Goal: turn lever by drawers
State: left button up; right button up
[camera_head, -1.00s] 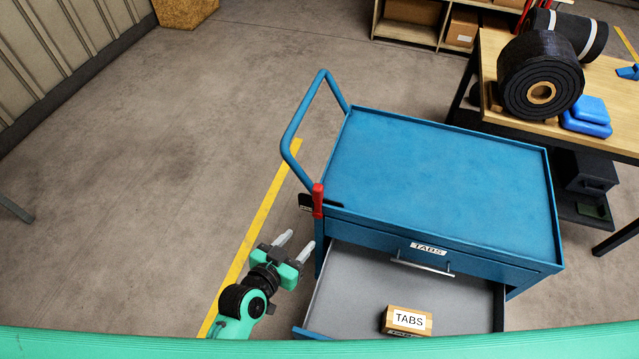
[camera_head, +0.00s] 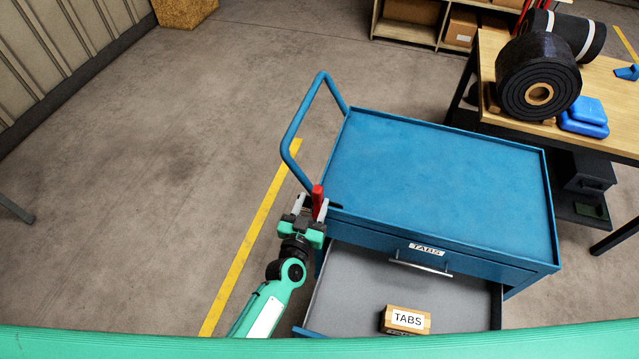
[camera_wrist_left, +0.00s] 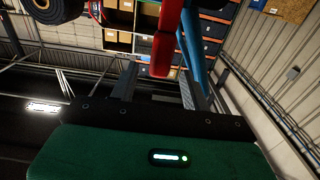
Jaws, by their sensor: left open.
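A red lever (camera_head: 318,198) stands upright at the near left corner of the blue drawer cart (camera_head: 430,180). My left gripper (camera_head: 309,203) is open, with its fingers around or close beside the lever. In the left wrist view, the red lever (camera_wrist_left: 165,45) lies between the two open fingers (camera_wrist_left: 157,85), and whether they touch it cannot be told. The lower drawer (camera_head: 360,285) is pulled open and holds a box labelled TABS (camera_head: 406,320). The upper drawer (camera_head: 427,250), also labelled TABS, is closed. My right gripper is not in view.
The cart's blue tube handle (camera_head: 290,130) rises just beyond the lever.

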aim_at(319, 187)
pick_arm(q)
jog(key=shift+x, duration=3.15)
jog(key=shift+a, duration=0.1)
grip_shut()
